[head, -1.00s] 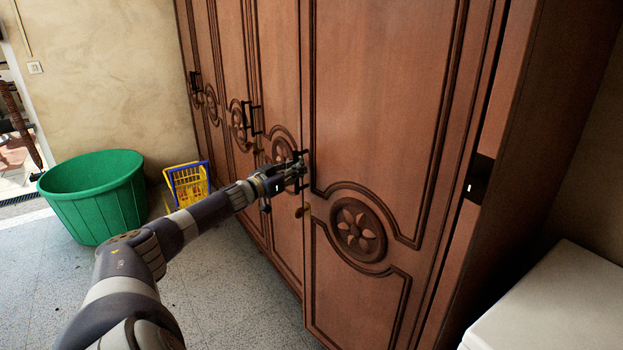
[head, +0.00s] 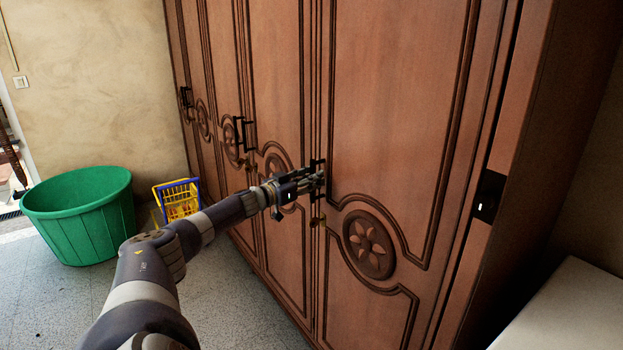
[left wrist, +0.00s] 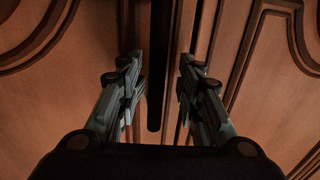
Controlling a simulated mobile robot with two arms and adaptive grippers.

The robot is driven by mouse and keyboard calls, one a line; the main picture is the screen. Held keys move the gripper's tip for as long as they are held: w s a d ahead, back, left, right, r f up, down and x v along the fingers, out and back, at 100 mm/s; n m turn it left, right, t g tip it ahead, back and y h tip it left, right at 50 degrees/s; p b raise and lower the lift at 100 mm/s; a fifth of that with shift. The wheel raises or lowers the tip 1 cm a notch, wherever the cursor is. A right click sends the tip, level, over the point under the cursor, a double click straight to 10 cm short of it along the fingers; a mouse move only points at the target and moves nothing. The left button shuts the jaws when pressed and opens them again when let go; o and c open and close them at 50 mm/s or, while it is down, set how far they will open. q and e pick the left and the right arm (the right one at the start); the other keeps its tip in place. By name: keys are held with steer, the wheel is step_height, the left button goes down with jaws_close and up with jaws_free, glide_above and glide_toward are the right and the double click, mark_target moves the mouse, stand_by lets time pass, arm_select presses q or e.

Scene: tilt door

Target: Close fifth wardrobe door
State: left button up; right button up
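The fifth wardrobe door (head: 400,110) is the nearest, rightmost brown panel in the head view, with a carved flower rosette. Its left edge looks nearly flush with the neighbouring door (head: 272,60); I cannot tell if a small gap is left. My left gripper (head: 320,180) is at the dark handle by that edge, above a small brass key or knob (head: 317,221). In the left wrist view my left gripper's fingers (left wrist: 160,68) are apart, with the dark vertical handle bar (left wrist: 156,90) between them. They do not look clamped on it. My right gripper is not in view.
A green tub (head: 80,220) and a small yellow-and-blue basket (head: 178,200) stand on the floor at left. A white box-like surface (head: 565,310) is at the lower right. Other wardrobe doors with dark handles (head: 245,133) recede leftward. Floor before them is clear.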

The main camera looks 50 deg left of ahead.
arm_select(q)
steer(key=s+d, duration=0.1)
steer(key=s, duration=1.1)
stand_by(1.4)
stand_by(0.5)
